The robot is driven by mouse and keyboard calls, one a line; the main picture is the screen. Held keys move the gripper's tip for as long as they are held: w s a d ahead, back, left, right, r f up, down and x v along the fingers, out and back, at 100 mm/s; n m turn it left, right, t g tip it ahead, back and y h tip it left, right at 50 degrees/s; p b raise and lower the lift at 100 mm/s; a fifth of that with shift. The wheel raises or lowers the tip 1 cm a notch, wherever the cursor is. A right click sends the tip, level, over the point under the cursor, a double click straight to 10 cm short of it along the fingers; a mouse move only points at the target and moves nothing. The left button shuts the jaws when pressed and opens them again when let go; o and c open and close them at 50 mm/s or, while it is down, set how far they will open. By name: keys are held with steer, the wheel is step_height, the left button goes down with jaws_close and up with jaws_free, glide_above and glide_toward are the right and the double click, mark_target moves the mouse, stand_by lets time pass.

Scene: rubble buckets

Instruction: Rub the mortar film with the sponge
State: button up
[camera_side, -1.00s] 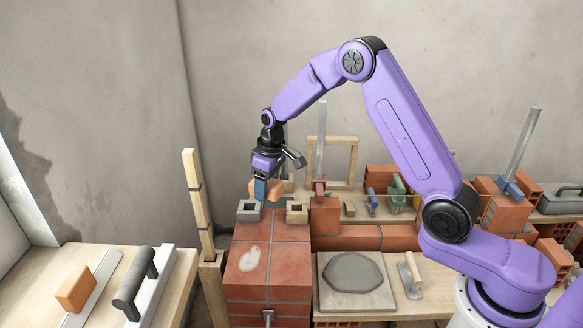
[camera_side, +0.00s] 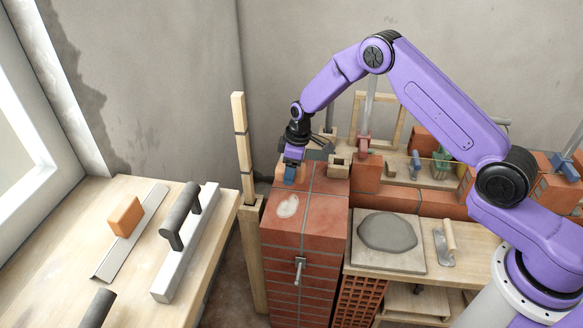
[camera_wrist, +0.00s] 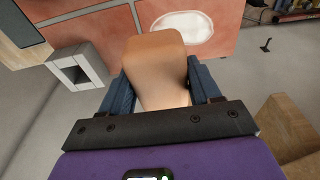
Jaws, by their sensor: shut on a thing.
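My gripper (camera_side: 289,176) is shut on the sponge, just behind the mortar film in the side view. The sponge (camera_wrist: 154,62) is a tan-orange block that fills the space between the blue fingers in the wrist view; in the side view it is mostly hidden. The mortar film (camera_side: 287,206) is a pale oval patch on top of the red brick pier (camera_side: 318,222). I cannot tell whether the sponge touches the bricks.
A hollow block (camera_side: 338,166) stands right of my gripper. A board with grey mortar (camera_side: 388,231) and a trowel (camera_side: 445,242) lie at the right. An upright wooden post (camera_side: 241,145) stands left of the pier. An orange block (camera_side: 125,216) lies on the left table.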

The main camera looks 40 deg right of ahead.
mark_target(289, 203)
step_height(289, 203, down, 7)
steer(key=shift+r, duration=0.1)
steer(key=shift+s+a, duration=2.7)
steer(key=shift+f, duration=0.6)
steer(key=shift+d, duration=0.1)
steer(key=shift+w+d, duration=1.6)
steer(key=shift+d, duration=0.1)
steer(key=shift+a+r, duration=0.1)
steer(key=shift+r, duration=0.65)
